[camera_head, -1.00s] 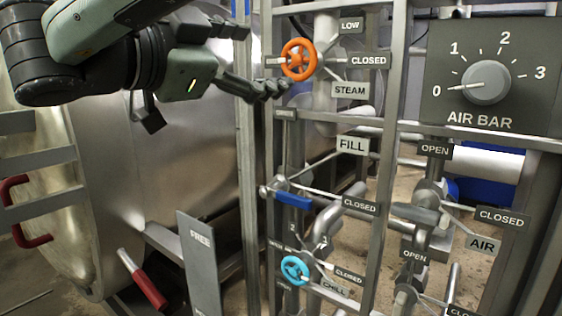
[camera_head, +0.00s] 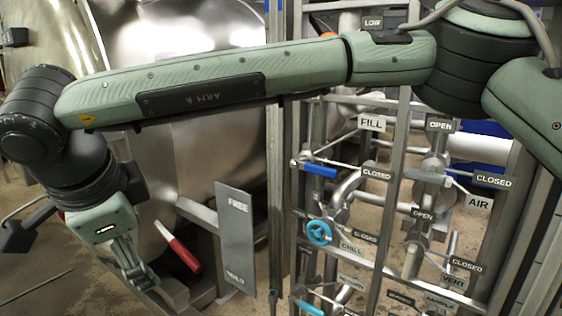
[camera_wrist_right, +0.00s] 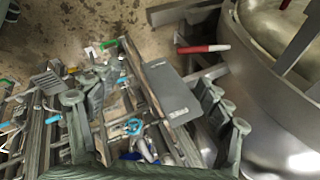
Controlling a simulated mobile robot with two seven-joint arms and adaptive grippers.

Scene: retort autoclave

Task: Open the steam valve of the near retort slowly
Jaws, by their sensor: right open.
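The LOW label (camera_head: 373,22) shows above the forearm. The steel retort (camera_head: 205,165) stands behind and left of the rack, and also shows at the right of the right wrist view (camera_wrist_right: 270,110). My right gripper (camera_head: 140,273) is at the lower left of the head view, open, pointing down, well away from the rack's valves. Its two spread fingers (camera_wrist_right: 145,97) hold nothing in the wrist view. My left gripper is not in view.
Below my forearm are a blue lever (camera_head: 320,170) by FILL, a cyan wheel (camera_head: 319,232) by CHILL, and grey AIR and VENT handles. A grey upright plate (camera_head: 236,240) and a red-handled lever (camera_head: 184,253) stand close right of my right gripper.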

